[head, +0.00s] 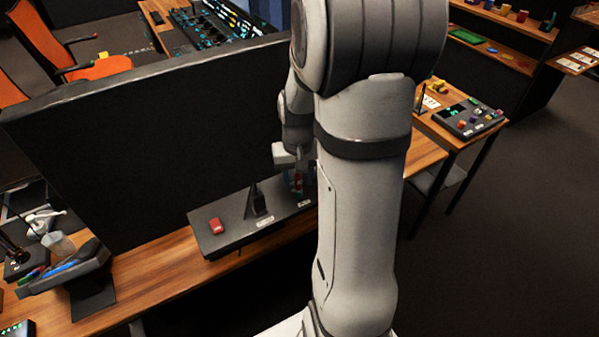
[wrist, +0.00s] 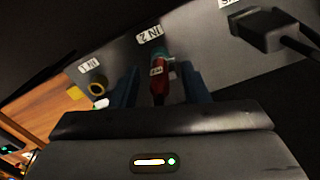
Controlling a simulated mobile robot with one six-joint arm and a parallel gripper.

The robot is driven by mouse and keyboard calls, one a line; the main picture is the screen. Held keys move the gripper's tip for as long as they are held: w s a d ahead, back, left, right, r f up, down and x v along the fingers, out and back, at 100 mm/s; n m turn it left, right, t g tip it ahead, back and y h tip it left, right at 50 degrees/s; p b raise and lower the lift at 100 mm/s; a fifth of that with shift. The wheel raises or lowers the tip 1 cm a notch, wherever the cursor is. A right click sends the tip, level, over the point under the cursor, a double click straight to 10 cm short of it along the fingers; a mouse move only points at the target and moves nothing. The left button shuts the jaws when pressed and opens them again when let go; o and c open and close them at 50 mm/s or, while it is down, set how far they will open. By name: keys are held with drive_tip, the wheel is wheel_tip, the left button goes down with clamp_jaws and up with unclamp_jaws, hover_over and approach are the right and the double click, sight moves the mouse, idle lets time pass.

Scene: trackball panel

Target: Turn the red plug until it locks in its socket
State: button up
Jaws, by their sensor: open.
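The red plug (wrist: 159,84) stands at the socket labelled IN 2 in the wrist view, with a small white tag on it and a teal part beside its upper end. My gripper (wrist: 159,88) is open, with one blue finger on each side of the plug. Dark gaps show between the fingers and the plug. How far the plug sits in the socket is hidden. In the head view my gripper (head: 297,182) is at the right part of the grey panel (head: 228,236), partly behind my arm, with a bit of red between its fingers.
A black connector with a cable (wrist: 262,30) stands on the panel to the right. An IN 1 socket with a yellow ring (wrist: 97,88) is to the left. A large black screen (head: 150,140) rises behind.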

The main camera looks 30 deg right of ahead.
clamp_jaws()
idle(0.6)
drive_tip(key=m, duration=0.8)
drive_tip(key=shift+b, duration=0.35)
drive_tip(key=shift+m, duration=1.7)
